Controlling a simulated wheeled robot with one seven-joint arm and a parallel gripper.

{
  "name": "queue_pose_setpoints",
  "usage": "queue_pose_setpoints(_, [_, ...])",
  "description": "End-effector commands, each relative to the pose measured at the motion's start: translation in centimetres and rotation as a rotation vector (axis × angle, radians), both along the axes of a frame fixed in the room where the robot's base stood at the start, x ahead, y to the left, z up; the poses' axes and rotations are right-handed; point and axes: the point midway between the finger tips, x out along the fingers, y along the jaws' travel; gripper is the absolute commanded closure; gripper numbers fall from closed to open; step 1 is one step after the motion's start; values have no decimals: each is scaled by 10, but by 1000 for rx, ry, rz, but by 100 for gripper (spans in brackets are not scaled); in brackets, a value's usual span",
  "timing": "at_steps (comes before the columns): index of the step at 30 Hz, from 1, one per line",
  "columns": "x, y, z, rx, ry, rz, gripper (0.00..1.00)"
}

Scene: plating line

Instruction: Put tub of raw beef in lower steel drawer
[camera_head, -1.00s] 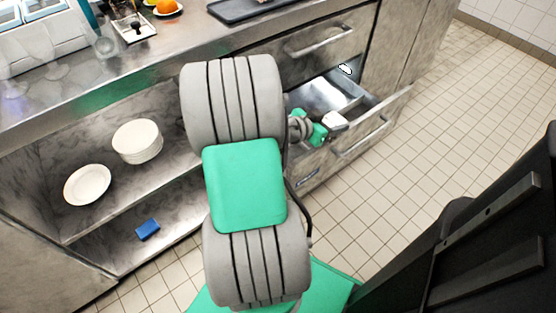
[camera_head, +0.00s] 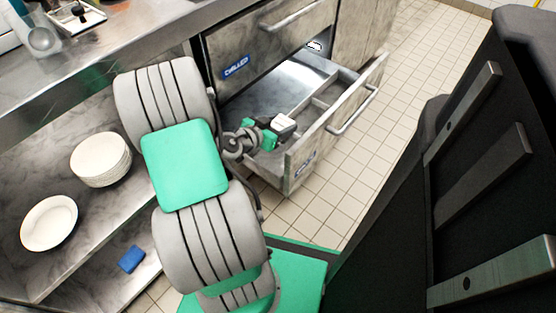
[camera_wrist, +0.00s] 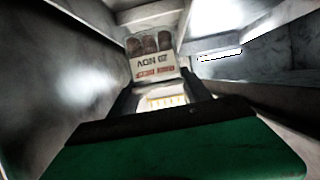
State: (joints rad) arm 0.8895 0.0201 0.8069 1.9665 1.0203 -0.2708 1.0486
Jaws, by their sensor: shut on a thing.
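The tub of raw beef (camera_wrist: 152,48) shows in the wrist view as a small pack with dark reddish contents and a white label reading "20 NOV", upside down. My gripper (camera_wrist: 160,82) is shut on it, with a dark finger at either side. In the head view a small white block (camera_head: 285,123) shows at the end of my gripper (camera_head: 270,133); it appears to be the tub. The lower steel drawer (camera_head: 322,128) is pulled open, and my gripper is over or inside it. Whether the tub touches the drawer floor is hard to tell.
The upper drawer (camera_head: 268,48), with a blue "CHILLED" label, is shut above. The open drawer has a divider (camera_head: 322,92). Tiled floor lies right.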

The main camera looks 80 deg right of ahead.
Motion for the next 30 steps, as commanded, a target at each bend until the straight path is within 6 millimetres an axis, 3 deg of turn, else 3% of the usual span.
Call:
queue_pose_setpoints(6, [1,0,-51,2,1,3,93])
queue_pose_setpoints(16, [2,0,-99,1,1,5,93])
queue_pose_setpoints(27, [3,0,-104,-1,-1,6,93])
queue_pose_setpoints(28, [3,0,-102,0,-1,5,41])
queue_pose_setpoints(30, [2,0,-102,0,0,5,36])
